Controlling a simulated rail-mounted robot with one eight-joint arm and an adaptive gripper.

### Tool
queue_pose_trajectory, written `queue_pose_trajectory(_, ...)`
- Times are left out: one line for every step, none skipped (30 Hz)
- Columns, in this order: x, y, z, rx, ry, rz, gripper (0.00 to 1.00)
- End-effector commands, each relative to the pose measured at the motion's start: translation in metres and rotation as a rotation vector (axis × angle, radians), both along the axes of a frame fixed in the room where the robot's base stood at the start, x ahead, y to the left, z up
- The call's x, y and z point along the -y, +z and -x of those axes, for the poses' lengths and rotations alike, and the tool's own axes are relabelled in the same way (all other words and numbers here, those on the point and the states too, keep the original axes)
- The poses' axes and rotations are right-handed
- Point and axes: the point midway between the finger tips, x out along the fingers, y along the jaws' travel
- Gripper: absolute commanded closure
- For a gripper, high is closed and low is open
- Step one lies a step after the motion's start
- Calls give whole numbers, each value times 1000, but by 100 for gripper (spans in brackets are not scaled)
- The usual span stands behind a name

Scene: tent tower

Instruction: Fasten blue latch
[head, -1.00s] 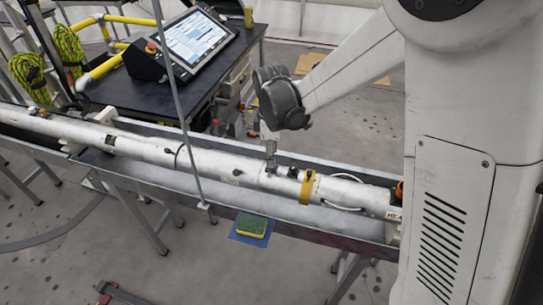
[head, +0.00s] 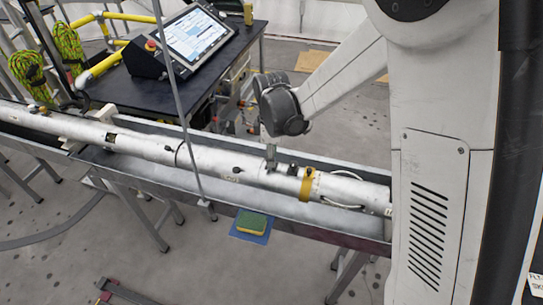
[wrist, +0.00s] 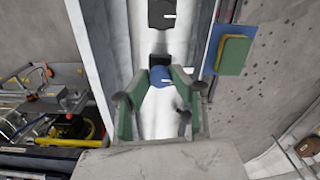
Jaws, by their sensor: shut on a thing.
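The blue latch (wrist: 161,76) shows as a small rounded blue piece on top of the silver tube in the wrist view. My gripper (wrist: 162,77) has its two green-padded fingers on either side of the blue piece and is shut on it. A dark block (wrist: 160,57) sits on the tube just beyond the fingertips. In the head view the long silver tube (head: 215,160) lies in a metal trough, with small dark fittings on its top. My arm's wrist end hangs above the tube's far side there, and I cannot make out the blue latch.
The trough's walls (head: 155,175) run along both sides of the tube. A yellow band (head: 307,185) wraps the tube. A black table with a screen (head: 200,38) stands behind.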

Motion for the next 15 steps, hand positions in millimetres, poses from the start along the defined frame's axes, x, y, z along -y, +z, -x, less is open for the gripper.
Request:
queue_pose_trajectory(0,0,0,0,-3,0,100)
queue_pose_trajectory(0,0,0,0,-5,0,100)
queue_pose_trajectory(0,0,0,0,-11,0,100)
queue_pose_trajectory(0,-1,0,0,-16,0,100)
queue_pose_trajectory(0,-1,0,0,-22,0,100)
queue_pose_trajectory(0,-1,0,0,-34,0,100)
queue_pose_trajectory(0,-2,0,0,-45,0,100)
queue_pose_trajectory(0,-2,0,0,-57,0,100)
queue_pose_trajectory(0,-2,0,0,-77,0,100)
queue_pose_trajectory(0,-2,0,0,-92,0,100)
queue_pose_trajectory(0,-2,0,0,-111,0,100)
queue_pose_trajectory(0,-3,0,0,-138,0,100)
queue_pose_trajectory(0,-3,0,0,-159,0,100)
queue_pose_trajectory(0,-3,0,0,-183,0,100)
queue_pose_trajectory(0,-4,0,0,-216,0,100)
